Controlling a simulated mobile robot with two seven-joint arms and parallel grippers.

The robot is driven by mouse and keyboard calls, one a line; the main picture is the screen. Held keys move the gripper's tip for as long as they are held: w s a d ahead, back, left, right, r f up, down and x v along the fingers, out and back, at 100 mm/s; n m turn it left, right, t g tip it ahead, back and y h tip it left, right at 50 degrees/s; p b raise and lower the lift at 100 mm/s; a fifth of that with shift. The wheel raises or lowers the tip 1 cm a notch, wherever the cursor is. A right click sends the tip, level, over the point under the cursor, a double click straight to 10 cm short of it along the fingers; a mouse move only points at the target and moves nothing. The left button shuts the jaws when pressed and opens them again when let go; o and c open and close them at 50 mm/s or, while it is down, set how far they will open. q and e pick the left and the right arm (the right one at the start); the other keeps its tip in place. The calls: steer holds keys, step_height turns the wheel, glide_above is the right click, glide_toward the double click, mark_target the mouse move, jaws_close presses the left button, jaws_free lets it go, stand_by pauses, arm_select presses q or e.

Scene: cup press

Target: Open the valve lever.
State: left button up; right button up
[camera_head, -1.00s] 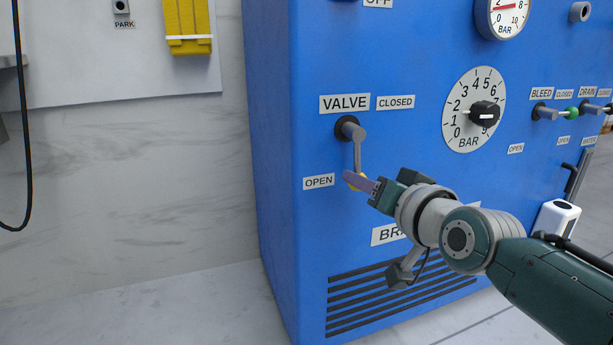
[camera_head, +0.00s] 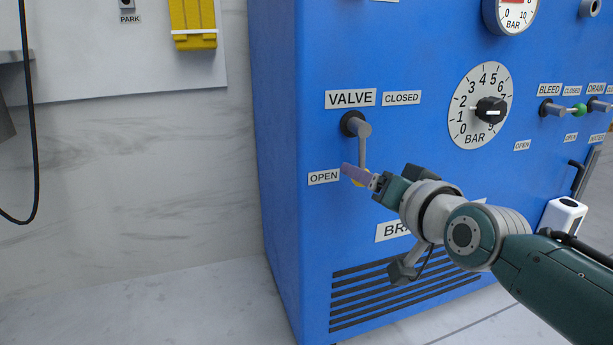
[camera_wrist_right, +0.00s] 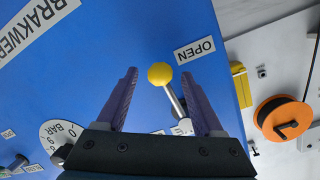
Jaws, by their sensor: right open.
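The valve lever (camera_head: 362,151) is a grey rod with a yellow knob, on a dark round pivot in the blue panel. It hangs almost straight down, with the OPEN label (camera_head: 324,177) to the left of its lower end and the CLOSED label (camera_head: 402,98) up to the right. My right gripper (camera_head: 358,175) is at the knob, its purple fingers partly hiding it. In the right wrist view, the fingers are apart, with the yellow knob (camera_wrist_right: 160,74) and rod showing between them. I cannot tell whether they touch. My left gripper is out of view.
A gauge dial with a black knob (camera_head: 491,110) is to the right of the lever, and the small bleed lever (camera_head: 555,109) is further right. A vent grille (camera_head: 400,288) is below my right arm.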

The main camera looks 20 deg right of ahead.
steer(key=p+v, duration=0.6)
steer(key=v, duration=0.4)
steer(key=shift+p, duration=0.35)
